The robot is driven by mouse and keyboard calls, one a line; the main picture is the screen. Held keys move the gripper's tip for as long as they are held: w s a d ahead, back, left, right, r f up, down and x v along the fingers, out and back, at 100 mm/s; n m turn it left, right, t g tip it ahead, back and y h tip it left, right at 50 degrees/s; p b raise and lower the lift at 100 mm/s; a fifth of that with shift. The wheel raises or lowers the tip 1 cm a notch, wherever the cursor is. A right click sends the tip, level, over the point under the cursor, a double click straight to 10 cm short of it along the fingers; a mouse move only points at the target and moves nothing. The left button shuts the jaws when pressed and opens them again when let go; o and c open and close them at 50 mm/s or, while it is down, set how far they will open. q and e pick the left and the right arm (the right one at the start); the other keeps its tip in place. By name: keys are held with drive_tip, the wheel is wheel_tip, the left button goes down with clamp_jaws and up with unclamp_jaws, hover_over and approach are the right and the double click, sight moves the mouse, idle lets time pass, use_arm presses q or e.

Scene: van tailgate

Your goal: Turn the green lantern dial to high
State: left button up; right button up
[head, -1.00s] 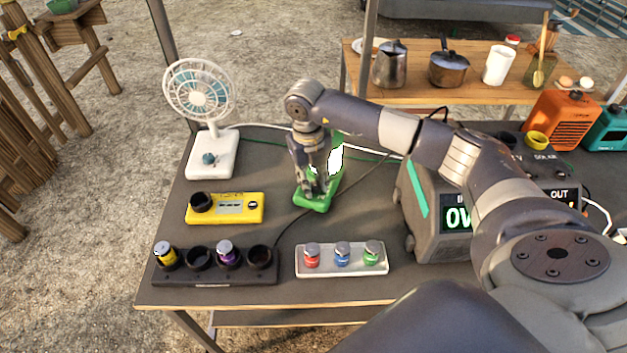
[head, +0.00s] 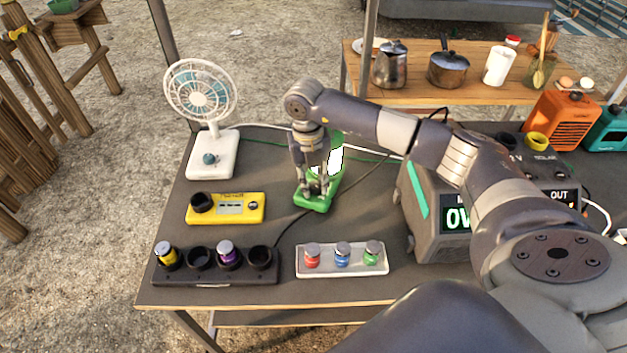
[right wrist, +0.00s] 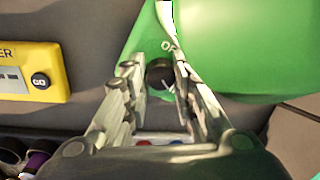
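The green lantern (head: 328,192) stands on the grey table behind my right gripper, its white lit panel showing beside the arm. My right gripper (head: 314,192) points down at the front of the lantern base. In the wrist view its two fingers stand on either side of the dial; a small gap seems to show, and firm contact cannot be made out. My left gripper is not in view.
A yellow tester (head: 233,209) and a white fan (head: 212,160) stand left of the lantern. A black holder (head: 215,272) and a white tray (head: 342,268) with small jars lie in front. A grey power station (head: 432,237) stands to the right.

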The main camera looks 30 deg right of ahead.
sight(310, 186)
drive_tip(key=o, duration=0.4)
wheel_tip(310, 186, up, 12)
drive_tip(key=shift+w+a, duration=0.15)
drive_tip(key=shift+a, duration=0.25)
idle(0.5)
